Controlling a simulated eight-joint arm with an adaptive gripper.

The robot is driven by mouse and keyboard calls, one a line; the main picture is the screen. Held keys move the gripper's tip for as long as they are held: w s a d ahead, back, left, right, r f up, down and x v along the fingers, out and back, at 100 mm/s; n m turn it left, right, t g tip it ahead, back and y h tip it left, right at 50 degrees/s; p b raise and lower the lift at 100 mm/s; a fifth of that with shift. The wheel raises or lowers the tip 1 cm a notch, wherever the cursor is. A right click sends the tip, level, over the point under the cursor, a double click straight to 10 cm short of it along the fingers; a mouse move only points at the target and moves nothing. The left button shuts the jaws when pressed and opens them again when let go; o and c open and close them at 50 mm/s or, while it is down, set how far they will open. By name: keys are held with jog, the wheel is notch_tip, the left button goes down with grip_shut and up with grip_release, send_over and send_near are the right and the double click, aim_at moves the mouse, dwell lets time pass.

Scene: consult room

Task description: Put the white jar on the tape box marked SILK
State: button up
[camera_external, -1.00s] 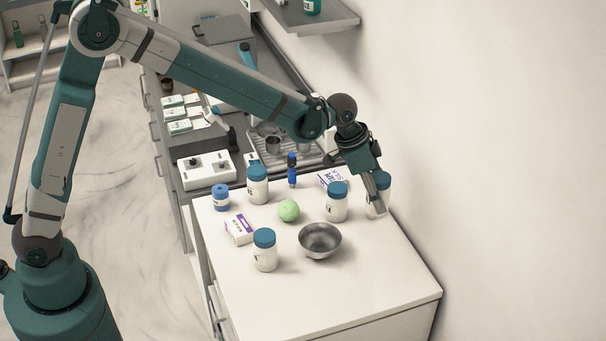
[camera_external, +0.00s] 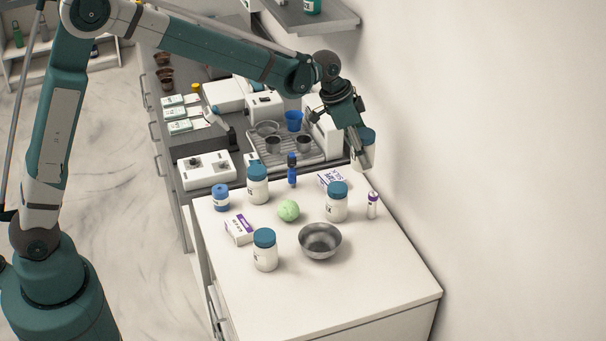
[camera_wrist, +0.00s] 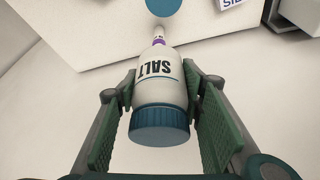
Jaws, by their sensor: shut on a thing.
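My gripper (camera_external: 358,158) is shut on a white jar (camera_external: 366,153) with a blue-teal lid, held in the air above the far right of the table. In the wrist view the jar (camera_wrist: 160,88) sits between both finger pads (camera_wrist: 163,95), and its label reads SALT. The tape box marked SILK (camera_external: 331,179) is white with purple print. It lies on the table's far side, to the left of and below the held jar in the picture. A corner of it shows at the top of the wrist view (camera_wrist: 232,2).
Similar white jars stand on the table (camera_external: 340,290): one right of centre (camera_external: 337,206), close to the SILK box, one behind (camera_external: 258,188), one in front (camera_external: 265,254). A metal bowl (camera_external: 320,241), green ball (camera_external: 288,211), second box (camera_external: 240,229) and small tube (camera_external: 372,206) are near.

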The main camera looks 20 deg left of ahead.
jog(key=w+a+p, duration=0.3)
jog(key=w+a, duration=0.7)
jog(key=a, duration=0.4)
jog(key=shift+n, duration=0.3)
jog(key=shift+d+f, duration=0.2)
jog(key=shift+f, duration=1.1)
jog(key=shift+d+f, duration=0.15)
jog(key=shift+f, duration=1.1)
send_near(338, 176)
jog(key=shift+w+d+f, duration=0.2)
jog(key=shift+w+d, duration=0.1)
jog(key=shift+d, duration=0.5)
jog(key=shift+f, duration=1.85)
jog(key=shift+f, duration=0.15)
